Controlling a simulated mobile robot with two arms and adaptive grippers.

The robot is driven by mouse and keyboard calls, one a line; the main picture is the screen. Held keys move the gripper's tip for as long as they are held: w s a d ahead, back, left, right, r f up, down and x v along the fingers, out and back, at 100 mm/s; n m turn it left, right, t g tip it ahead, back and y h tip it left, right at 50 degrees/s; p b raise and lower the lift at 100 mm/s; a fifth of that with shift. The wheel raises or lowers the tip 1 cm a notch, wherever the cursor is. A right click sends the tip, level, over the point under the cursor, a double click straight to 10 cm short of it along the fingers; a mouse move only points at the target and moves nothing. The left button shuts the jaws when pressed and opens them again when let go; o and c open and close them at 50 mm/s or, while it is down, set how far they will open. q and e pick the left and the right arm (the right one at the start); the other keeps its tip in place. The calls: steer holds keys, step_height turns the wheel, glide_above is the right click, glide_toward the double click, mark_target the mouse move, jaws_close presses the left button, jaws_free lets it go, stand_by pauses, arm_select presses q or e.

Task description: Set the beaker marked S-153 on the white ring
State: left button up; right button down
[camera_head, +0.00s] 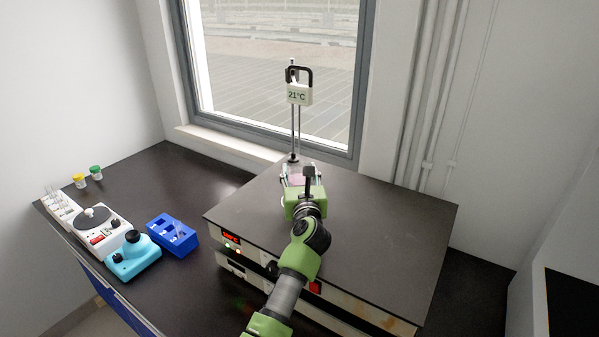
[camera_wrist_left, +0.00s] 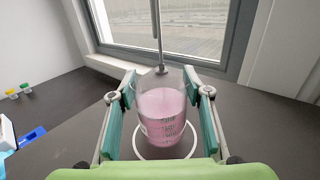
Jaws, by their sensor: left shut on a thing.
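A clear beaker (camera_wrist_left: 163,118) with pink liquid stands upright between my fingers in the left wrist view. Dark print shows on its front, too small to read as S-153. My left gripper (camera_wrist_left: 163,108) is shut on it, a teal pad at each side. The white ring (camera_wrist_left: 136,150) shows around the beaker's base on the dark plate; I cannot tell if the beaker touches the plate or hovers just above. In the head view my left gripper (camera_head: 297,179) is at the plate's back left and hides most of the beaker. My right gripper is not in view.
The wide hot plate (camera_head: 375,230) has a bare dark top to the right. A stand rod with a 21°C thermometer (camera_head: 298,94) rises just behind the beaker. A blue rack (camera_head: 173,235), a teal device (camera_head: 133,256) and a white device (camera_head: 98,229) stand left.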

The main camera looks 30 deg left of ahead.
arm_select(q)
steer(key=shift+f+b, duration=0.6)
steer(key=shift+f, duration=0.15)
steer(key=o, duration=1.4)
steer(key=shift+f, duration=0.1)
steer(key=shift+s, duration=0.1)
steer(key=v, duration=0.7)
steer(key=shift+s+d, duration=0.15)
steer(key=shift+s, duration=0.05)
